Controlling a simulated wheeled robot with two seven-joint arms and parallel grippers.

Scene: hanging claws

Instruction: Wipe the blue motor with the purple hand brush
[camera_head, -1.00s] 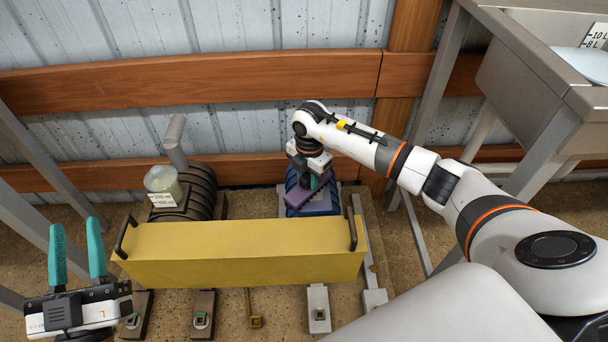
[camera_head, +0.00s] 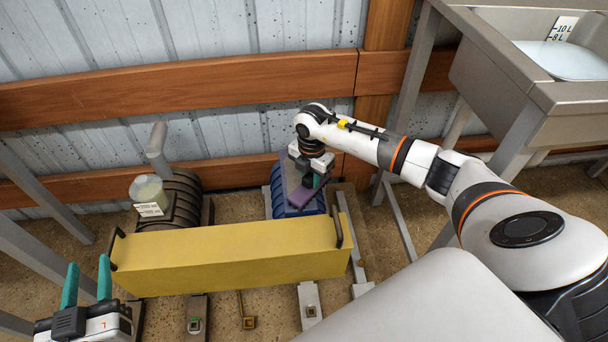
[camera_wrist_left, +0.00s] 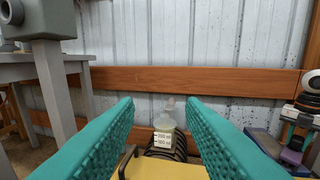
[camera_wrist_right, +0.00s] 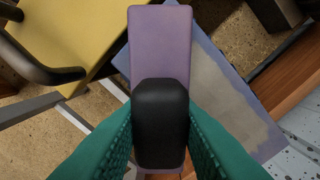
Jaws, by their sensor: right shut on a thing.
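The blue motor (camera_head: 279,203) stands on the floor behind the yellow box, partly hidden by the brush and my right arm. In the right wrist view the motor's blue surface (camera_wrist_right: 258,133) has a pale tan patch. My right gripper (camera_head: 314,179) is shut on the purple hand brush (camera_head: 300,197). Its black part (camera_wrist_right: 160,115) is between the teal fingers, and the purple body (camera_wrist_right: 160,45) lies over the motor. I cannot tell whether the brush touches it. My left gripper (camera_head: 88,264) is open and empty at the lower left, apart from the box.
A long yellow box (camera_head: 230,258) with dark end handles is in front of the motor. A dark motor (camera_head: 182,200) with a pale jar (camera_head: 149,190) stands to the left. A wooden rail (camera_head: 180,92) runs behind. A metal sink stand (camera_head: 500,75) is at right.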

